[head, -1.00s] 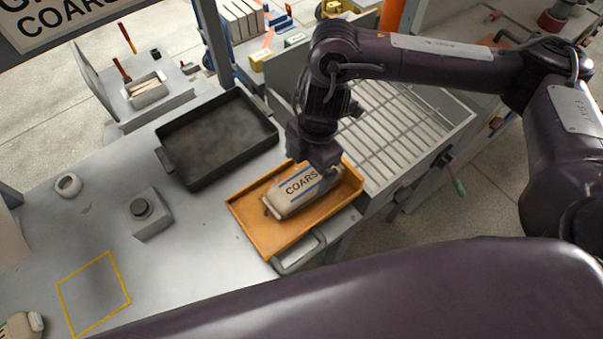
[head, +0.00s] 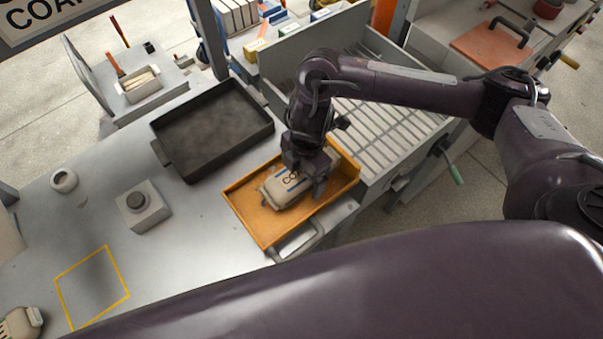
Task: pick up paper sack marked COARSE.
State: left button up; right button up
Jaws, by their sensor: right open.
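The paper sack marked COARSE (head: 276,192) is pale with dark lettering and blue stripes. It lies in an orange tray (head: 257,222) on the grey table. My right gripper (head: 306,183) is open and low over the right part of the sack, with its fingers reaching down around it. The fingers and wrist hide part of the lettering; whether they touch the sack I cannot tell. My left gripper is not in view.
A black pan (head: 213,130) stands just behind the tray. A grey block with a dark knob (head: 143,205), a white ring (head: 64,180) and a yellow marked square (head: 92,288) lie to the left. A slatted rack (head: 385,125) adjoins on the right.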

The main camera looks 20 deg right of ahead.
jog(key=shift+c, duration=0.3)
jog(key=c, duration=1.1)
